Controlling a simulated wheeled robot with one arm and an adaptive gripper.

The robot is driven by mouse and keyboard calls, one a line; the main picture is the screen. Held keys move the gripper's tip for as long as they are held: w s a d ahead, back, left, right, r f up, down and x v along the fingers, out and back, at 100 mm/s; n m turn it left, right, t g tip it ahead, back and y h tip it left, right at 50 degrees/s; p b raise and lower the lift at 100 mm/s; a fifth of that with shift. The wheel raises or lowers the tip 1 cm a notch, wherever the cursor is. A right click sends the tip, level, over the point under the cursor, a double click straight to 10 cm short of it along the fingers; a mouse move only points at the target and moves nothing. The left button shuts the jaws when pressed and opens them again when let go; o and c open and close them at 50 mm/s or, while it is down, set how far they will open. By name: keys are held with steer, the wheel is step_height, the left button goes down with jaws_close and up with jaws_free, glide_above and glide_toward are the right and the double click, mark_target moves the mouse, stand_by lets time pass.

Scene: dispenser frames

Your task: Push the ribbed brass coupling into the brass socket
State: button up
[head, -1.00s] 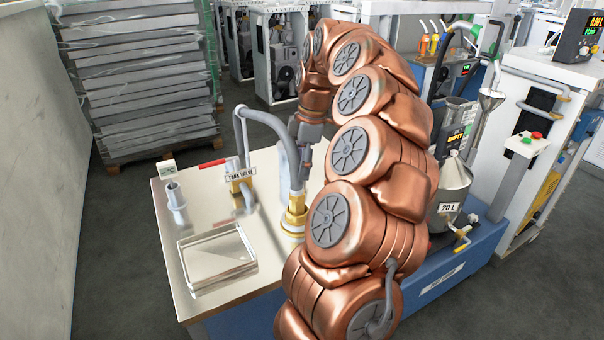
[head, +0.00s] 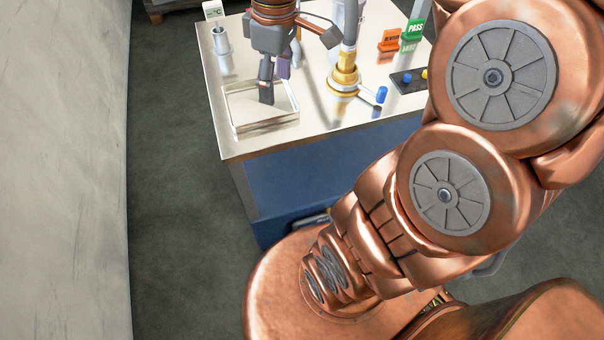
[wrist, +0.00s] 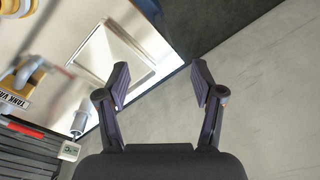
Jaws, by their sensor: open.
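The ribbed brass coupling (head: 347,58) is on the lower end of the grey hose at the right of the tabletop in the head view. The brass socket (head: 342,88) shows as the wider brass base beneath it. The coupling stands upright at the socket; I cannot tell how deep it sits. My gripper (head: 275,82) is left of the coupling, over the clear tray, apart from the brass parts. In the wrist view my gripper (wrist: 160,82) is open, with nothing between its fingers. A brass part shows at the top left corner of that view, cut off.
A clear shallow tray (head: 235,115) lies on the tabletop (head: 310,118) below my gripper. A grey upright fitting (head: 221,40) stands left. Blue knob (head: 381,94), orange sign (head: 390,41) and green PASS sign (head: 413,30) are at right. The tank valve label (wrist: 14,100) shows in the wrist view.

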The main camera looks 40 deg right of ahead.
steer(key=s+a+f+m, duration=0.3)
steer(key=s+f, duration=0.1)
steer(key=s, duration=0.4)
steer(key=s+a+f+m+g+h, duration=0.1)
steer(key=s+a+f+m, duration=0.2)
steer(key=s, duration=0.5)
steer(key=shift+s+a+f+m+g, duration=0.25)
steer(key=shift+f+m+g, duration=0.05)
steer(key=shift+f, duration=0.2)
steer(key=shift+r+p, duration=0.55)
steer(key=shift+c, duration=0.2)
